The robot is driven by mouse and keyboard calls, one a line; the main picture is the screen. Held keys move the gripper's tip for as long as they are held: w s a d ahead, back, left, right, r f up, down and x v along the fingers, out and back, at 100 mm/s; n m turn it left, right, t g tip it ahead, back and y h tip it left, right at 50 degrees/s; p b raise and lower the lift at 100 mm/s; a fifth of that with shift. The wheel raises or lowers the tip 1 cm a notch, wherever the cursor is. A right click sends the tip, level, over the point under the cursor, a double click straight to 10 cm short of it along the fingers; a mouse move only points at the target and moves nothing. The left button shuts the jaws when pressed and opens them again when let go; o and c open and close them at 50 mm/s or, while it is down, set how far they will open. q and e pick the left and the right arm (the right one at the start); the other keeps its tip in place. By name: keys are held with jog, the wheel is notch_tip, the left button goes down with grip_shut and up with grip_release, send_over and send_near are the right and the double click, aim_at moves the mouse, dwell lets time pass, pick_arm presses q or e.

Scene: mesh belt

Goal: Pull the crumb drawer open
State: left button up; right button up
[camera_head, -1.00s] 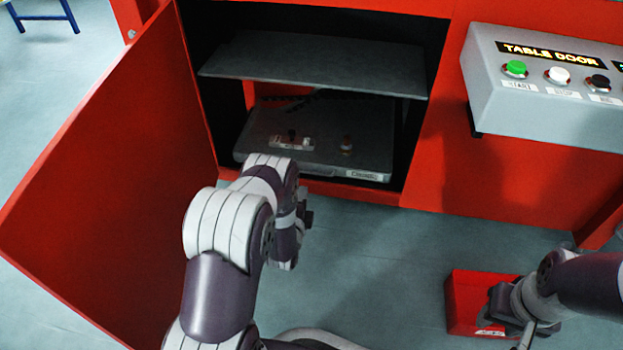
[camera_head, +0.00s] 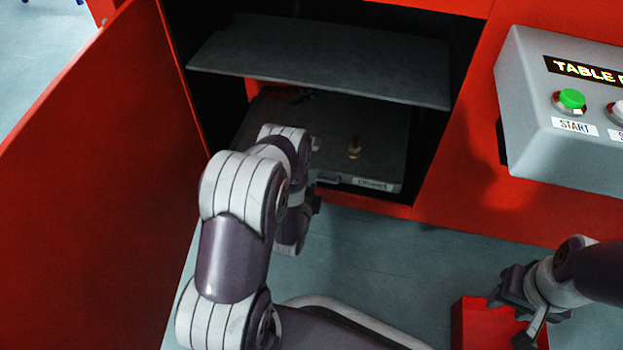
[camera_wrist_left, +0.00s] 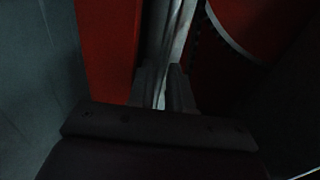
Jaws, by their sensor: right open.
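The crumb drawer (camera_head: 385,150) is a dark grey tray low inside the red cabinet, with a small white label on its front edge. My left gripper (camera_head: 314,192) is at the drawer's front edge, left of the label, partly hidden by my arm. In the left wrist view, the left gripper's fingers (camera_wrist_left: 163,92) lie either side of a pale grey strip. Whether they clamp it is too dark to tell. My right gripper (camera_head: 514,312) is open and empty, at the lower right above a red box.
The red cabinet door (camera_head: 100,190) stands open on the left. A grey shelf (camera_head: 320,60) hangs above the drawer. A grey control box (camera_head: 540,150) with a green START button is at right. The red box (camera_head: 480,325) is on the floor.

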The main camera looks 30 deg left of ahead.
pick_arm(q)
grip_shut()
jog(key=shift+s, duration=0.15)
dwell(1.2)
